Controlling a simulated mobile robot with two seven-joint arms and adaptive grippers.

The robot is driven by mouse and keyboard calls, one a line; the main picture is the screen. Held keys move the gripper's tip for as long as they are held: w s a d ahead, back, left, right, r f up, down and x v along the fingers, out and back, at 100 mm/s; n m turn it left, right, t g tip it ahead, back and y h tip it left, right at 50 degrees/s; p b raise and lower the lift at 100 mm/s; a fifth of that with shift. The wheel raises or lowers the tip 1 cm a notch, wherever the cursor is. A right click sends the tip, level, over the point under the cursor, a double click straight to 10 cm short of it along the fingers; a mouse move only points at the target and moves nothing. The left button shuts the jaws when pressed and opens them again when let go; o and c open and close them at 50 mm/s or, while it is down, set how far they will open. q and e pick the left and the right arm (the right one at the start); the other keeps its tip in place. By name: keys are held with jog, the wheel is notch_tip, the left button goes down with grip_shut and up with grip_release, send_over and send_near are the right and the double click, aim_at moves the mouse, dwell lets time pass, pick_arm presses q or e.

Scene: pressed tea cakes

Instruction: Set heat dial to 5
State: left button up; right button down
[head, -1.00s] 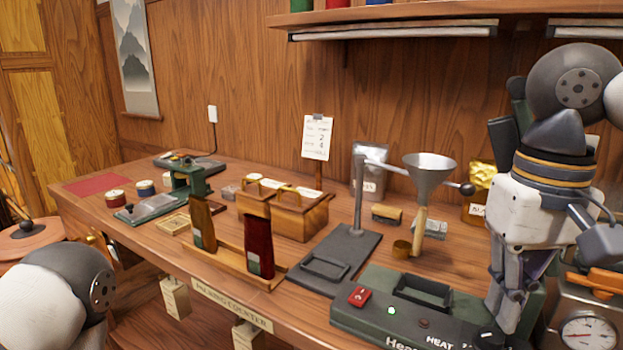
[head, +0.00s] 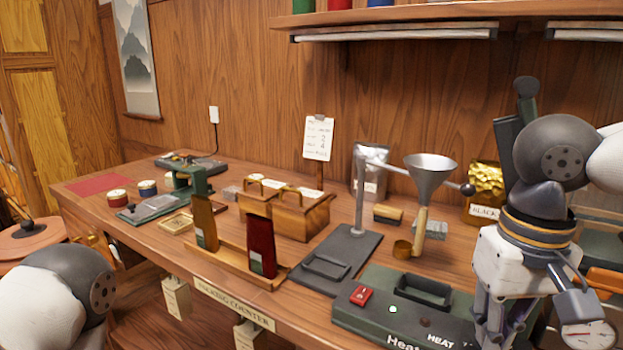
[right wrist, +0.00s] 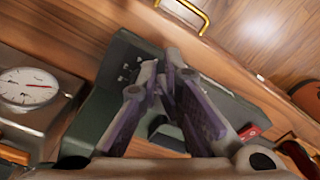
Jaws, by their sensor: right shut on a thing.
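My right gripper (head: 488,343) reaches down onto the sealer's right part. In the right wrist view its fingers (right wrist: 168,75) come together over the sealer's top. They are shut on what appears to be the heat dial, which the fingers hide; its setting cannot be read. My left gripper is out of view.
A gauge scale (right wrist: 30,92) stands close beside the sealer. A funnel (head: 431,172) on a stand (head: 335,262) is left of my right arm. Wooden boxes (head: 302,216) and tea packets stand farther left.

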jog(key=shift+s+d+f, duration=0.2)
jog(key=shift+d+f, duration=0.2)
jog(key=shift+d, duration=0.65)
jog(key=shift+s, duration=0.35)
notch_tip(320, 180, up, 6)
jog(key=shift+r, duration=0.25)
